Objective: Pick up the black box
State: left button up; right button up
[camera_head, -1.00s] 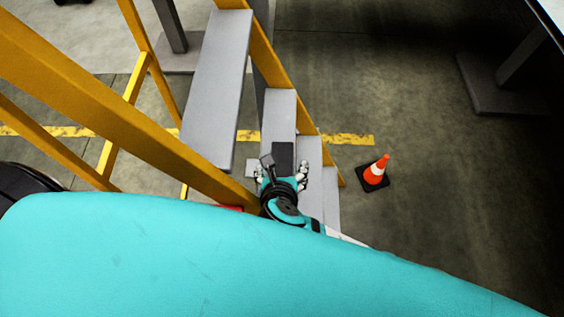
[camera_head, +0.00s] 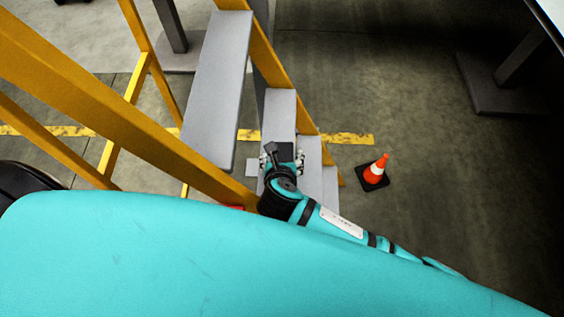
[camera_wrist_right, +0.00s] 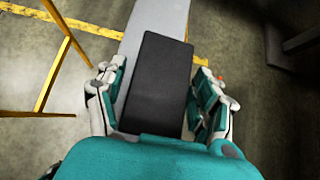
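The black box (camera_head: 287,148) lies flat on a grey step of the yellow-framed stairs. In the right wrist view, the box (camera_wrist_right: 155,80) is a dark rectangle on the light step. My right gripper (camera_head: 283,160) is over the near part of the box and hides some of it. In the wrist view, its fingers (camera_wrist_right: 158,97) stand open on either side of the box. The right finger looks very close to the box's edge; a narrow gap shows at the left one. I cannot tell whether either touches. My left gripper is not in view.
Yellow rails (camera_head: 150,135) and a wide grey step (camera_head: 218,90) stand left of my right arm. Lower steps (camera_head: 311,180) lie to its right. An orange cone (camera_head: 376,172) stands on the floor further right, with open floor around it.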

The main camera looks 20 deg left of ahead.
jog(key=c, duration=1.1)
